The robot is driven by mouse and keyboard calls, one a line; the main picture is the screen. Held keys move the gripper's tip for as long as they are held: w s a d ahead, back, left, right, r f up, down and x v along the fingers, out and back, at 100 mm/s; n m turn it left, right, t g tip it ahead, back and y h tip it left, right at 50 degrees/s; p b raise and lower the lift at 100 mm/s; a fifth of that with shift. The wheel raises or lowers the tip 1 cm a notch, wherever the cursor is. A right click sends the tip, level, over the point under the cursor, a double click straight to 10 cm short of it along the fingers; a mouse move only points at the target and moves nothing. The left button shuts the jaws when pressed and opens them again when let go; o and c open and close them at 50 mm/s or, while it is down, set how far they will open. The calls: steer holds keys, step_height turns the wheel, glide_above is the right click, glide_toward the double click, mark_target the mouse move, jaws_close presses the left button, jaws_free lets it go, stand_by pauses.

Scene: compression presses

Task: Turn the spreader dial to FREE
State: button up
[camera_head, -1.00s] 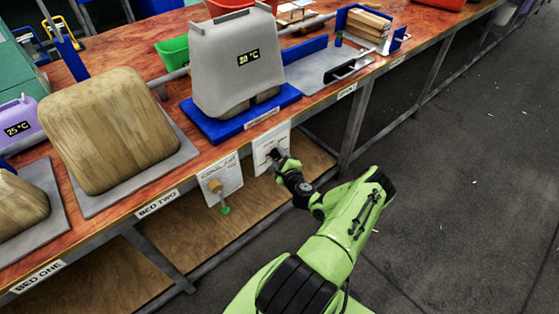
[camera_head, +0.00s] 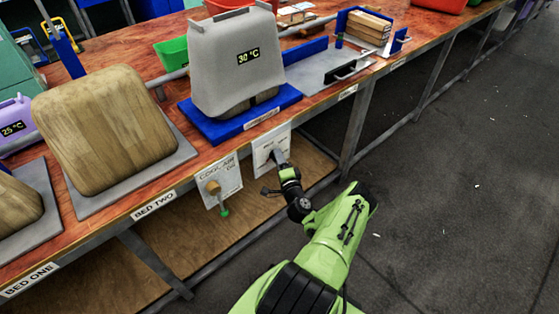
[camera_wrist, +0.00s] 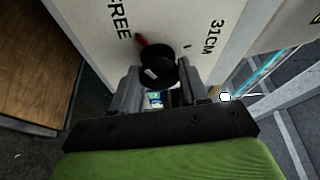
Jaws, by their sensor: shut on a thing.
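The spreader dial (camera_wrist: 158,68) is a round black knob with a red pointer on a white panel (camera_wrist: 185,18). In the wrist view the pointer is up and left of the knob, on the side of the word FREE and away from 31CM. My gripper (camera_wrist: 160,88) is shut on the dial, one finger on each side of it. In the head view the panel (camera_head: 262,148) hangs on the bench front below the blue base. My gripper (camera_head: 278,160) is against it there and hides most of the dial.
A COOL AIR panel (camera_head: 219,184) with a tan knob and green tip hangs just left. A grey cover (camera_head: 235,70) reading 30 °C stands above on a blue base (camera_head: 230,125). A bench leg (camera_head: 357,128) is to the right. The floor (camera_head: 470,200) is clear.

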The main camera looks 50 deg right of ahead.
steer(key=shift+f+n, duration=0.1)
steer(key=shift+n, duration=0.2)
steer(key=o, duration=1)
